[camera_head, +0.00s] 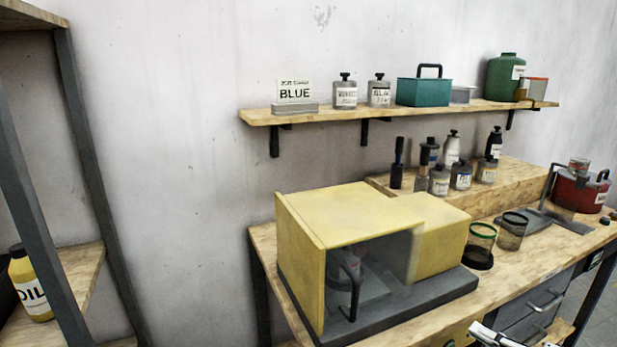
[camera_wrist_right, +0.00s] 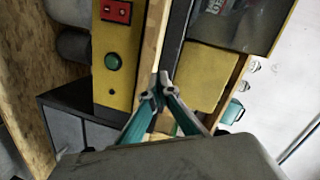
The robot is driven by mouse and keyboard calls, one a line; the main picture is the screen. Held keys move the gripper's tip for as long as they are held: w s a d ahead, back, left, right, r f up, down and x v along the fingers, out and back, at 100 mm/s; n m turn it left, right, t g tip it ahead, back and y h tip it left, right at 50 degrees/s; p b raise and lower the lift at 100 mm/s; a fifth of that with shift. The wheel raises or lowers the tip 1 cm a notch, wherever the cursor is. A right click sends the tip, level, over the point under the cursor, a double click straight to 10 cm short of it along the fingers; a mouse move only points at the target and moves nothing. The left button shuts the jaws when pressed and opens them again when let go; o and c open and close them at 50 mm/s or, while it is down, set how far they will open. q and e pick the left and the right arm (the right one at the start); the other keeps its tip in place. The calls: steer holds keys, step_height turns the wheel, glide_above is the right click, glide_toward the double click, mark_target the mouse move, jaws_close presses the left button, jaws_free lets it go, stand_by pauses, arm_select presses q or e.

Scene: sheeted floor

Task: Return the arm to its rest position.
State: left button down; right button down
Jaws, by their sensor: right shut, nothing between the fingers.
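My right gripper (camera_head: 494,338) shows only in part at the bottom edge of the head view, in front of the workbench (camera_head: 400,322). In the right wrist view the right gripper (camera_wrist_right: 160,88) has its two teal and grey fingers closed together at the tips, with nothing between them. Beyond the tips in that view are the wooden bench edge and a yellow panel (camera_wrist_right: 119,72) with a red switch and a green button. My left gripper is not in view.
A yellow cabinet (camera_head: 350,215) with a clear front and black handle stands on the bench. A wall shelf (camera_head: 350,114) holds several containers. A rack with an oil bottle (camera_head: 30,285) is at left.

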steer(key=s+a+f+n+g+h, duration=0.1)
steer(key=s+a+f+n, duration=0.3)
steer(key=f, duration=0.5)
steer(key=s+a+f+n+g+h, duration=0.1)
steer(key=s+a+f+n+h, duration=0.1)
steer(key=s+a+f+n, duration=0.2)
steer(key=s+a+f+n+g+h, duration=0.1)
steer(key=s+a+f+n, duration=0.3)
steer(key=s+a+f, duration=0.4)
step_height(320, 180, down, 7)
steer(key=shift+s+a+f+h, duration=0.2)
steer(key=shift+s+h, duration=0.1)
steer(key=shift+s, duration=0.65)
steer(key=shift+d, duration=0.1)
